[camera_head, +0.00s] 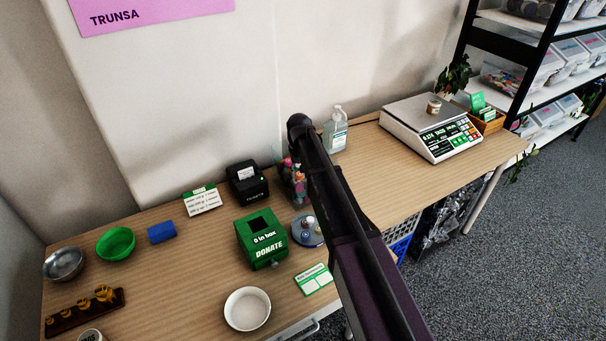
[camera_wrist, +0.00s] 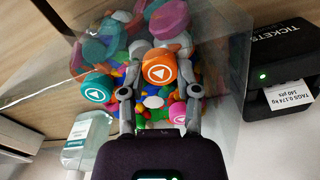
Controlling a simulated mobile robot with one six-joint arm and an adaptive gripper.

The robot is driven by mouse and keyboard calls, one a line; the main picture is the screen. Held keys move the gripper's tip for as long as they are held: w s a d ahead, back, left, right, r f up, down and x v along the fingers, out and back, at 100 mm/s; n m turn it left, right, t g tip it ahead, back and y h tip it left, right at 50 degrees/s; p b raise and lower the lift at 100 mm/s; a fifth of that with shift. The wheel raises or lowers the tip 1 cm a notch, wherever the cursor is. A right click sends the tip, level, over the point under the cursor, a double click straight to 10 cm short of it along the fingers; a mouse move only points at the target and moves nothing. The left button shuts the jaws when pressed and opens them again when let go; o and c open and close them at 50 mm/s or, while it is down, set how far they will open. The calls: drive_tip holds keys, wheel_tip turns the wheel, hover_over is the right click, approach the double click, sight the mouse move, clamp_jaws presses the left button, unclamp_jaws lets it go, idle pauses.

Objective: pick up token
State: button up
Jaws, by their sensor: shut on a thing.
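In the wrist view my gripper (camera_wrist: 159,84) reaches into a clear-walled bin (camera_wrist: 222,75) of colourful tokens. A teal token (camera_wrist: 97,88) with a similar mark lies left of the fingers, and a pink one (camera_wrist: 178,112) lies by the right finger. In the head view the bin of tokens (camera_head: 297,183) is partly hidden behind my arm, and my gripper cannot be made out there.
A ticket printer (camera_head: 247,182) stands close beside the bin. A green donate box (camera_head: 262,240) and a blue-based round container (camera_head: 306,232) stand in front. A sanitizer bottle (camera_head: 336,130) is behind, and a scale (camera_head: 430,128) is at right. A white bowl (camera_head: 247,309) sits near the front.

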drive_tip(key=shift+r, duration=0.15)
wheel_tip(320, 180, up, 10)
drive_tip(key=p, duration=1)
drive_tip(key=shift+f, duration=0.2)
drive_tip(key=shift+s, duration=0.1)
idle(1.4)
